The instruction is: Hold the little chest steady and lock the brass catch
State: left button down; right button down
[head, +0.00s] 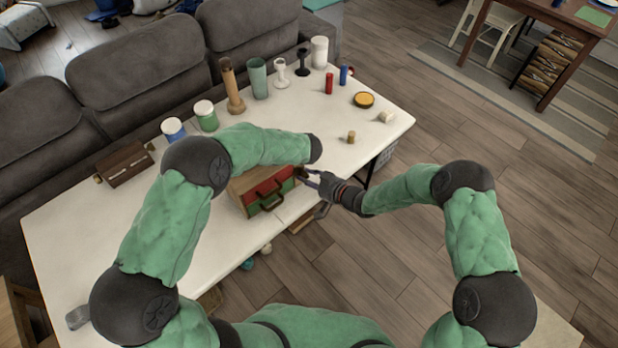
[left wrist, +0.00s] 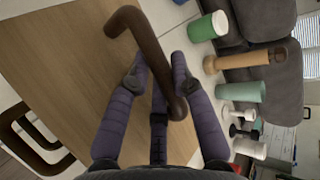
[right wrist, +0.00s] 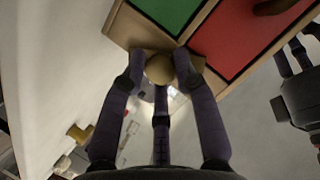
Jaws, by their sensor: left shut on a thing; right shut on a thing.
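The little chest (head: 240,187) is a pale wooden box with red and green panels and dark handles, near the table's front edge. In the left wrist view its wooden face (left wrist: 75,65) carries a brown handle (left wrist: 150,55); my left gripper (left wrist: 160,98) is shut on this handle. In the head view my left forearm hides that gripper. My right gripper (head: 308,178) reaches the chest's right end. In the right wrist view it (right wrist: 158,75) is shut on the round brass catch (right wrist: 160,68) at the wooden edge, by the green and red panels. The fingers partly cover the catch.
A brown box (head: 125,163) stands at the left of the white table (head: 65,235). Jars, a wooden candlestick (head: 232,90), a green cup (head: 258,80) and other small items line the back. A small brass piece (head: 351,137) lies right of the chest. A sofa (head: 140,75) stands behind.

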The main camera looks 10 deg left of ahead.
pick_arm(q)
jog(key=shift+d, duration=0.1)
pick_arm(e)
jog(key=n, duration=0.1)
jog(key=n+t+h, duration=0.1)
jog(key=n, duration=0.1)
jog(key=s+n+t+h, duration=0.1)
jog(key=shift+a+f, duration=0.2)
jog(key=shift+f, duration=0.05)
jog(key=n+t+h, duration=0.1)
jog(key=n, duration=0.2)
jog(key=shift+f+t, duration=0.1)
jog(key=shift+t, duration=0.3)
jog(key=shift+n+h, duration=0.3)
jog(key=shift+n, duration=0.3)
pick_arm(q)
jog(key=shift+s, duration=0.1)
pick_arm(e)
jog(key=shift+d+f, duration=0.1)
jog(key=c, duration=1)
grip_release()
jog(key=shift+w, duration=0.2)
jog(key=shift+r+t, duration=0.2)
jog(key=shift+t, duration=0.1)
jog(key=shift+r, duration=0.1)
pick_arm(q)
jog(key=shift+f, duration=0.1)
pick_arm(e)
jog(key=v, duration=1.2)
